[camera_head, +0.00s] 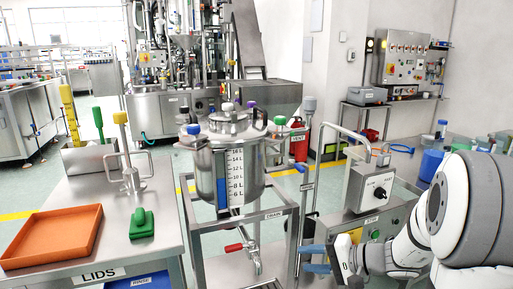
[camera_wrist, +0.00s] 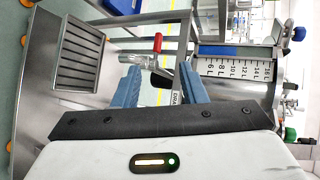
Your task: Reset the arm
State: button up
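My gripper (camera_head: 308,258) is low at the bottom centre-right in the head view, in front of the steel control cabinet and right of the tank's stand. In the wrist view my gripper (camera_wrist: 159,70) shows its two blue fingers spread apart with nothing held between them. Behind the gap are a red-handled drain valve (camera_wrist: 157,43) and the tank (camera_wrist: 240,70), which look farther off than the fingers. My white and grey arm fills the lower right of the head view.
The steel tank (camera_head: 205,165) stands in a frame with its drain valve (camera_head: 235,247) facing forward. The control cabinet (camera_head: 368,190) is close to my arm. Open floor lies behind.

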jog(key=s+a+r+n+g+h+p, duration=0.2)
jog(key=s+r+g+h+p, duration=0.1)
jog(key=s+r+p, duration=0.25)
jog(key=s+a+r+n+g+h+p, duration=0.2)
jog(key=s+r+p, duration=0.3)
jog(key=s+r, duration=0.2)
jog(key=s+d+r+n+h+p, duration=0.1)
jog(key=s+d+r+h+p, duration=0.1)
jog(key=s+r+h+p, duration=0.1)
jog(key=s+d+r+n+t+h+p, duration=0.1)
jog(key=s+d+r+h+p, duration=0.2)
jog(key=r+p, duration=0.2)
notch_tip(320, 180, up, 3)
jog(key=shift+f+h, duration=0.1)
jog(key=shift+h, duration=0.3)
